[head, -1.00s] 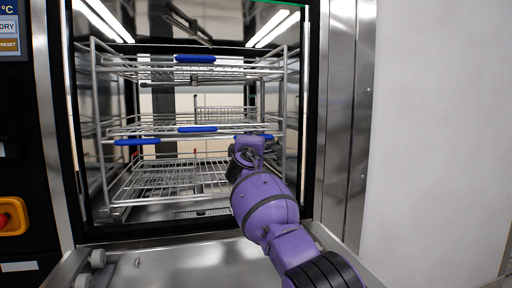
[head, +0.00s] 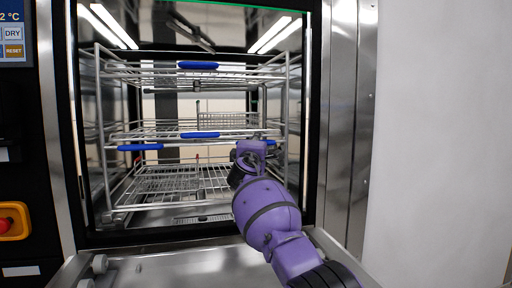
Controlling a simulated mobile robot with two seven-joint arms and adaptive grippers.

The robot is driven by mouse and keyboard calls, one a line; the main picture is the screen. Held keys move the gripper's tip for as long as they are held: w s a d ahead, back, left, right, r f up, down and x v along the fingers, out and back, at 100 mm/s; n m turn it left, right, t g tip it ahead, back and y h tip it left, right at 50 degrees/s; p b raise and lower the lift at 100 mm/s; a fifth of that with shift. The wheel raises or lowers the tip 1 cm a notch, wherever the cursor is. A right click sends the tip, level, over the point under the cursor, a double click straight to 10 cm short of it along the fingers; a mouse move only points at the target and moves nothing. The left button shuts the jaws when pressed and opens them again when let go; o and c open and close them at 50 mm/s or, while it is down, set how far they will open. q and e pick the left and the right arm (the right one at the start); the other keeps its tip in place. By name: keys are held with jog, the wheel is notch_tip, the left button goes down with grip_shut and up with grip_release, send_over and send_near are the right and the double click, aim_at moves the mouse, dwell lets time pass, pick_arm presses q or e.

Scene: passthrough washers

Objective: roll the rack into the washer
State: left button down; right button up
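The wire rack (head: 110,134) has several shelves with blue handles and stands inside the washer chamber, behind the front opening. The washer (head: 341,120) has a steel frame, and its door (head: 200,268) is folded down flat at the front. My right arm comes in from the lower right. Its gripper (head: 250,152) is at the right part of the rack's front, near the middle shelf level. Its fingers are hidden by the wrist, so I cannot tell whether they touch the rack or are open. My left gripper is not in view.
A control panel (head: 13,36) and an orange-framed red button (head: 12,221) are on the dark left side. Small rollers (head: 99,264) sit at the left of the lowered door. A plain pale wall (head: 440,130) is at the right.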

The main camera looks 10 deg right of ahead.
jog(key=v, duration=0.7)
jog(key=shift+s, duration=0.15)
